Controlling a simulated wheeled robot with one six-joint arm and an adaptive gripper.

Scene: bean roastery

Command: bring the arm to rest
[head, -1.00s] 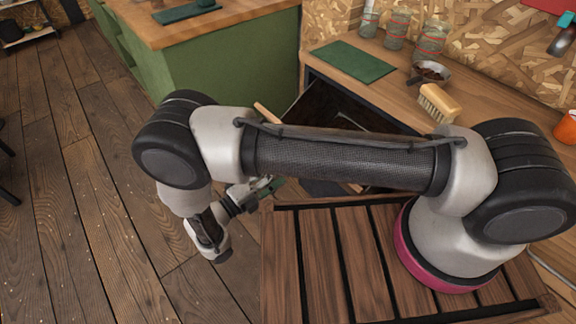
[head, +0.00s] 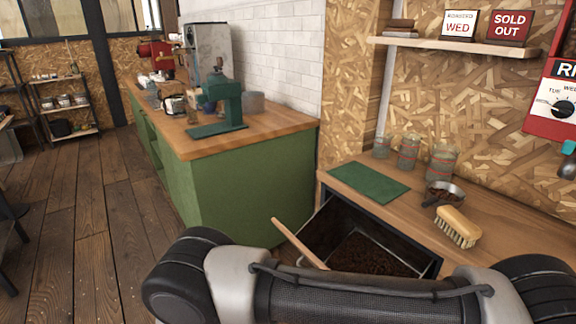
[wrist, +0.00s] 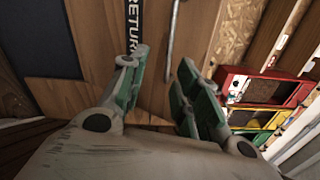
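My arm crosses the bottom of the head view, with its elbow at the lower left; the gripper itself is outside that view. In the wrist view my gripper (wrist: 164,62) shows two green-padded fingers with a clear gap between them. It is open, and nothing is held between the fingers. Beyond the fingers are a wooden panel, a dark strip lettered "RETURN" (wrist: 133,25) and a thin metal bar (wrist: 172,40).
An open drawer (head: 325,222) holding dark brown grains, with a wooden stick (head: 299,243) across it, lies just beyond my arm. The counter bears a green mat (head: 368,182), a brush (head: 458,227) and jars (head: 409,152). A green cabinet (head: 250,190) stands behind; the left floor is open.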

